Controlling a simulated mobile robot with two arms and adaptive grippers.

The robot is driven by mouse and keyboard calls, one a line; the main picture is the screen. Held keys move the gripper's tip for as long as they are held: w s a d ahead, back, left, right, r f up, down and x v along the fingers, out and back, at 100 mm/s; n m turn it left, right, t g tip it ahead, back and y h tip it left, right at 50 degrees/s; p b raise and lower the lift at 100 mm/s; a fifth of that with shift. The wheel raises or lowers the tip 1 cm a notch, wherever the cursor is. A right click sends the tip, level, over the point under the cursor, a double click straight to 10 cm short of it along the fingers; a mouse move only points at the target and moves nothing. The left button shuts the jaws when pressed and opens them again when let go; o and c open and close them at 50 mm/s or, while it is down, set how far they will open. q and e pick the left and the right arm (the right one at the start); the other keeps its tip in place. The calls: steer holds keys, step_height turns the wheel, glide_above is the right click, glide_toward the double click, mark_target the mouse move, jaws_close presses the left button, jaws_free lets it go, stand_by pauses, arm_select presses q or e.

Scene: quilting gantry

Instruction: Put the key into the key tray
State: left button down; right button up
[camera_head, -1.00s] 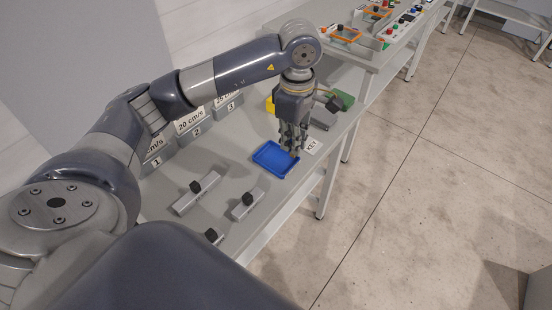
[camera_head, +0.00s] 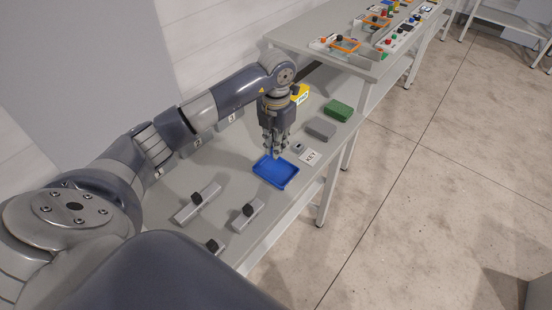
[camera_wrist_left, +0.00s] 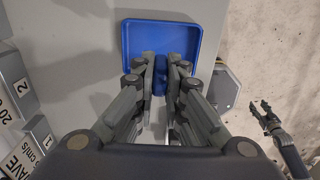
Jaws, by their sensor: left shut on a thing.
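The blue key tray (camera_head: 291,180) lies flat on the grey bench. It also shows at the top of the left wrist view (camera_wrist_left: 133,40). My left gripper (camera_head: 276,154) points down at the tray's back edge, and its fingertips (camera_wrist_left: 163,70) overlap the tray in the wrist view. It is shut on the key, which the fingers mostly hide. I cannot tell whether the key touches the tray. My right gripper (camera_wrist_left: 263,105) shows at the right of the wrist view, away from the tray, with its fingers apart.
A KEY label (camera_head: 311,156) and a small grey block (camera_head: 300,147) are beside the tray. A grey block (camera_head: 321,130), a green block (camera_head: 339,110) and a yellow box (camera_head: 300,92) stand behind. Slotted bars with black knobs (camera_head: 197,202) lie in front.

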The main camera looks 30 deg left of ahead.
arm_select(q)
steer(key=shift+f, duration=0.9)
step_height(320, 180, down, 4)
steer(key=shift+r+p, duration=0.15)
steer(key=shift+p, duration=0.6)
steer(key=shift+f, duration=0.3)
steer(key=c, duration=1.7)
jaws_free()
steer(key=shift+r, duration=0.1)
steer(key=shift+o, duration=0.2)
steer(key=shift+r, duration=0.1)
